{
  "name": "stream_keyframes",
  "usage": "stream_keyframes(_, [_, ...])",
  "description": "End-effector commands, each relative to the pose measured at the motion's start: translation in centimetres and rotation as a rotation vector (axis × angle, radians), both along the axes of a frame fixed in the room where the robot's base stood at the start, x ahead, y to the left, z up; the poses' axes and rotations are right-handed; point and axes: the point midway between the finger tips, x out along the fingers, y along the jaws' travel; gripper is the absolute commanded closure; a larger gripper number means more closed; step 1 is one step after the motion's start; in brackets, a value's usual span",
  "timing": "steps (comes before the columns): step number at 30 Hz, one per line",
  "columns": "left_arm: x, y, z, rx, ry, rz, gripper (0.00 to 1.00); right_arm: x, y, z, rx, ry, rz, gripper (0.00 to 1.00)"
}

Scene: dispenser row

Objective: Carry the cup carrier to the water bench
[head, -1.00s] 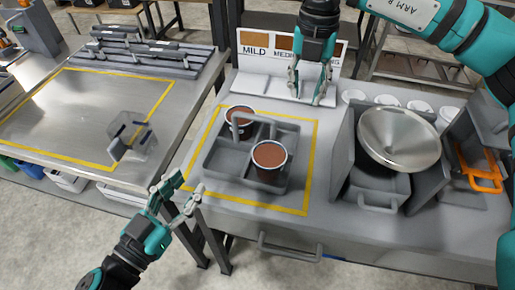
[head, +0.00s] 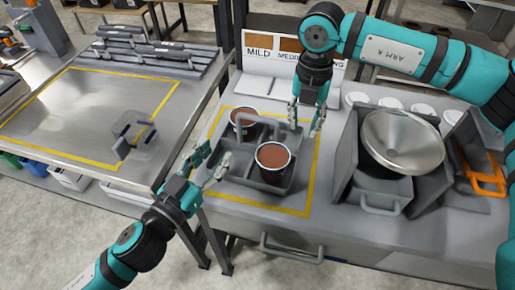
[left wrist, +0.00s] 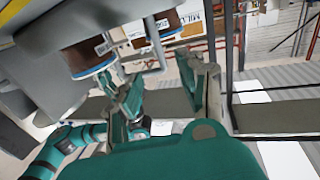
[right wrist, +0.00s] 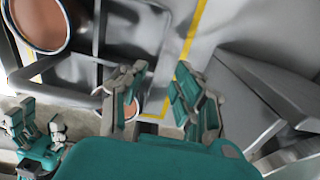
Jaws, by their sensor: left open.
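The grey cup carrier (head: 222,168) stands inside the yellow outline on the right bench. It holds two cups of brown contents, one at the back left (head: 243,120) and one at the front right (head: 272,160); its other compartments look empty. A grey handle arches over it. My left gripper (head: 211,164) is open at the carrier's left side, close to its wall; contact cannot be told. My right gripper (head: 306,122) is above the carrier's back right side, with its fingers apart and nothing between them in the right wrist view (right wrist: 155,110).
The left bench (head: 100,110) has its own yellow outline, with a clear container (head: 135,140) near its right edge. A gap separates the benches. A metal funnel hopper (head: 402,142), white cups (head: 388,100) and an orange-handled scoop (head: 485,180) stand right of the carrier.

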Motion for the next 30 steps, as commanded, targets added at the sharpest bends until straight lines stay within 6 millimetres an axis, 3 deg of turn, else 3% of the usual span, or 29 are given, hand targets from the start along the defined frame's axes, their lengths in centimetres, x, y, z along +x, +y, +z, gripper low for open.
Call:
stream_keyframes(6, [3.7,-2.2,0.1,0.0,-0.004,0.001,0.6,-0.1,0.0,-4.3,0.0,0.003,-0.001,0.7])
stream_keyframes(13, [6.5,-3.9,0.1,-0.002,-0.001,0.001,0.6,0.0,0.0,-7.5,0.0,0.001,-0.001,0.7])
stream_keyframes(18, [7.3,-4.5,0.0,-0.001,0.001,0.0,0.6,0.0,0.0,-8.6,0.001,0.0,-0.001,0.7])
stream_keyframes(27, [7.5,-4.5,0.0,-0.001,0.001,0.0,0.6,0.0,0.0,-8.7,0.001,0.0,-0.001,0.7])
stream_keyframes(30, [7.5,-4.5,0.0,-0.001,0.001,0.0,0.7,0.0,0.0,-8.7,0.001,0.0,-0.001,0.81])
